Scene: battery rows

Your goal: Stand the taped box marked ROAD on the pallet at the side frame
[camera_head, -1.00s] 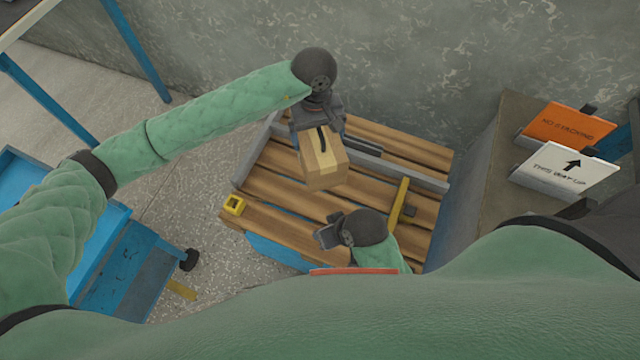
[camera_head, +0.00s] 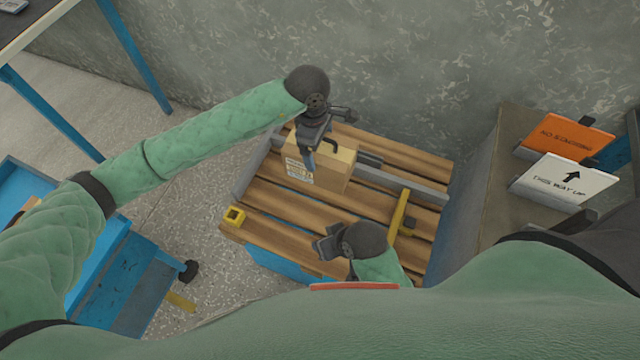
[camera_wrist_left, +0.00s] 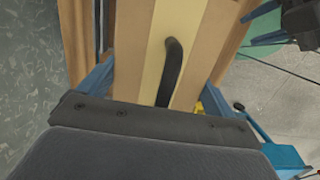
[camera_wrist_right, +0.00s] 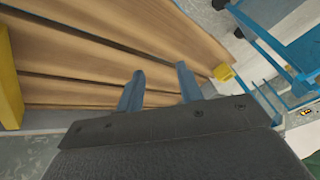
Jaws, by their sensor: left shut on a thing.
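The taped cardboard box (camera_head: 335,166) is held over the back left part of the wooden pallet (camera_head: 290,232). It has a dark handle strap on top and a white label on its front left side, too small to read. I cannot tell if its base touches the slats. The grey side frame (camera_head: 253,170) runs along the pallet's left edge. My left gripper (camera_head: 309,150) is shut on the box from above; the left wrist view shows the fingers astride the taped box top (camera_wrist_left: 135,50). My right gripper (camera_head: 324,244) is open and empty above the pallet's front; its parted fingers (camera_wrist_right: 160,85) show in the right wrist view.
A grey bar (camera_head: 415,191) crosses the pallet's back, with a yellow bar (camera_head: 398,212) at right. A yellow block (camera_head: 234,215) sits at the front left corner. Orange (camera_head: 566,137) and white (camera_head: 566,178) signs stand at right. A wall is behind.

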